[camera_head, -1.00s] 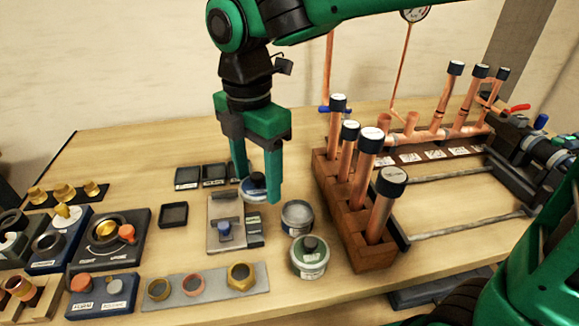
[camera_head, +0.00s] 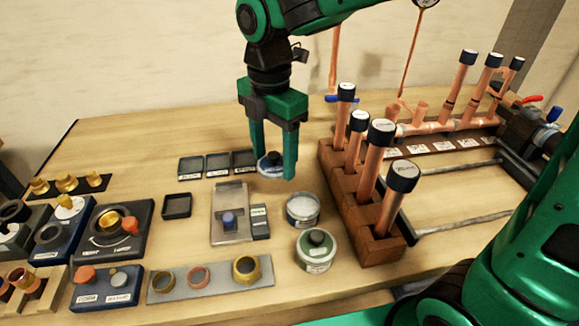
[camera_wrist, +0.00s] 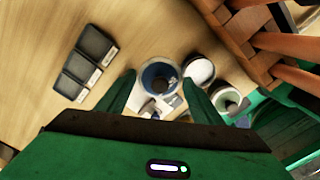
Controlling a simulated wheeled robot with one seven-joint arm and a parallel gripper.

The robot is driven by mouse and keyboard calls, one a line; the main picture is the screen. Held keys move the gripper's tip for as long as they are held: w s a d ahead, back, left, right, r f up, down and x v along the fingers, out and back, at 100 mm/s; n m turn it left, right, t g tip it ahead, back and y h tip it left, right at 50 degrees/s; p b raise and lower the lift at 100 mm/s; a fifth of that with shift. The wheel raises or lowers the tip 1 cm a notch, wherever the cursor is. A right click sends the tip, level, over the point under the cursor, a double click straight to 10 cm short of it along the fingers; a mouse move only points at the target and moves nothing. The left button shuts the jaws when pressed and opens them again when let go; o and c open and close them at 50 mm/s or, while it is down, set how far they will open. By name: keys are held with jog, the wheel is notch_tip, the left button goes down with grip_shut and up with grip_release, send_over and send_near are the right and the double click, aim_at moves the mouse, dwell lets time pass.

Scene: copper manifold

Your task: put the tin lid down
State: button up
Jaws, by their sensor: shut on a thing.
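The tin lid (camera_head: 268,168), a round blue and white disc with a dark knob, is held between the fingertips of my gripper (camera_head: 273,164). It also shows in the wrist view (camera_wrist: 159,79), between the two green fingers. My gripper is shut on it and points down. The lid appears to be above the table, behind and left of an open round tin (camera_head: 302,208); its exact height is hard to tell. A second tin (camera_head: 315,252) with a dark knob on its lid stands in front of the open one.
A wooden rack (camera_head: 345,205) with upright capped copper pipes stands right of the tins. A grey plate (camera_head: 230,200) with a blue knob lies left of them. Small dark trays (camera_head: 205,167) sit behind the plate. Bare table shows behind the trays.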

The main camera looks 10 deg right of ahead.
jog(key=w+d+f, duration=0.4)
jog(key=w+d, duration=0.1)
jog(key=shift+w+f, duration=0.35)
jog(key=shift+f, duration=2)
jog(key=shift+f, duration=0.1)
jog(key=o, duration=1)
notch_tip(320, 180, up, 12)
jog(key=shift+r, duration=0.15)
